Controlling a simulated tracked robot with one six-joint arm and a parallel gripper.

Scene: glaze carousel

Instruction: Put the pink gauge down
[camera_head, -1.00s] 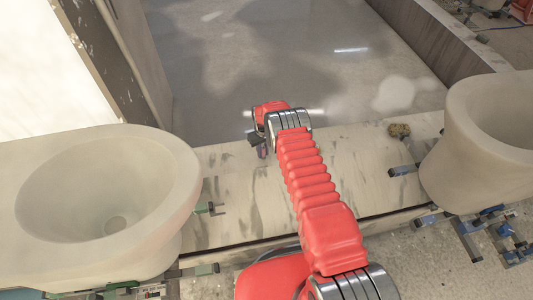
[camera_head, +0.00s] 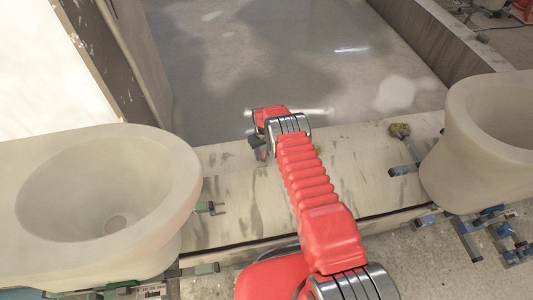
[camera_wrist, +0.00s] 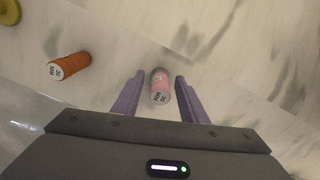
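In the wrist view the pink gauge (camera_wrist: 159,88) is a short pink cylinder with a dark marking on its pale end. It lies between the two purple fingers of my gripper (camera_wrist: 159,86), with a visible gap on each side. My gripper is open and does not appear to touch the gauge. Whether the gauge stands or lies on the pale surface is hard to tell. In the head view my gripper (camera_head: 261,153) is small and mostly hidden by my red arm, over the pale stained slab (camera_head: 235,200); the gauge cannot be made out there.
An orange marked cylinder (camera_wrist: 68,66) is left of the gauge, and a yellow object (camera_wrist: 9,12) is in the far left corner. A large pale basin (camera_head: 110,200) stands left and another (camera_head: 485,150) right.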

